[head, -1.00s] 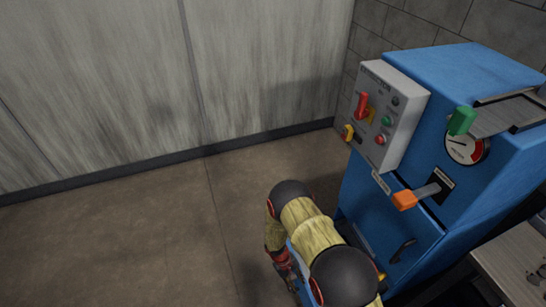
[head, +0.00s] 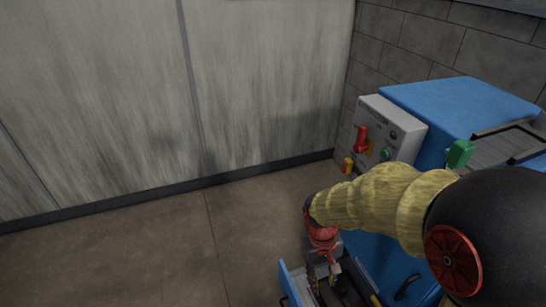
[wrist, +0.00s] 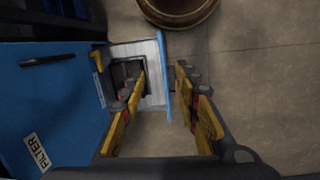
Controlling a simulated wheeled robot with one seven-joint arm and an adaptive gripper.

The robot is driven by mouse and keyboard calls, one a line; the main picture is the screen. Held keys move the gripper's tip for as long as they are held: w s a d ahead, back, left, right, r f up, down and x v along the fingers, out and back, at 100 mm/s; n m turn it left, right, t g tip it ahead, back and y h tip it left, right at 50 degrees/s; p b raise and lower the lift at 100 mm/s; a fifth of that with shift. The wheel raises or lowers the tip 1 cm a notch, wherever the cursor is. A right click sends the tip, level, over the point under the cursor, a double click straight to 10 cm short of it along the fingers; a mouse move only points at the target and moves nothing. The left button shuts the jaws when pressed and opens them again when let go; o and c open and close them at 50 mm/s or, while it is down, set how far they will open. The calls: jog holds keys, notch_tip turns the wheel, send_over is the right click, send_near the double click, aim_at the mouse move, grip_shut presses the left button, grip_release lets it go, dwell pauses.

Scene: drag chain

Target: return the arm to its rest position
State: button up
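My gripper (head: 322,283) points down at the lower right of the head view, at the end of my raised arm. In the wrist view its two yellow-and-grey fingers (wrist: 159,82) are spread apart with nothing held between them. An open drawer (wrist: 150,50) with a blue front sticks out from the blue machine. The left finger overlaps the drawer's inside and the right finger is outside its front. I cannot tell whether they touch it. The drawer's blue front also shows in the head view (head: 289,287).
The blue machine (head: 440,95) stands at the right, with a grey control panel (head: 394,117), a red switch (head: 361,139) and a green handle (head: 459,154). My arm hides its gauge and orange lever. A round brown rim (wrist: 180,12) is beyond the drawer. Floor at left (head: 130,250) is clear.

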jog(key=s+d+r+m+t, duration=0.1)
jog(key=s+r+t, duration=0.1)
jog(key=r, duration=0.5)
jog(key=s+d+r+m+t, duration=0.1)
jog(key=s+d+r+t, duration=0.1)
jog(key=s+r, duration=0.3)
jog(key=s+d+r+m+t+y, duration=0.1)
jog(key=s+d+r+t, duration=0.1)
jog(key=r, duration=0.8)
jog(key=shift+s+t, duration=0.6)
jog(key=shift+s, duration=0.25)
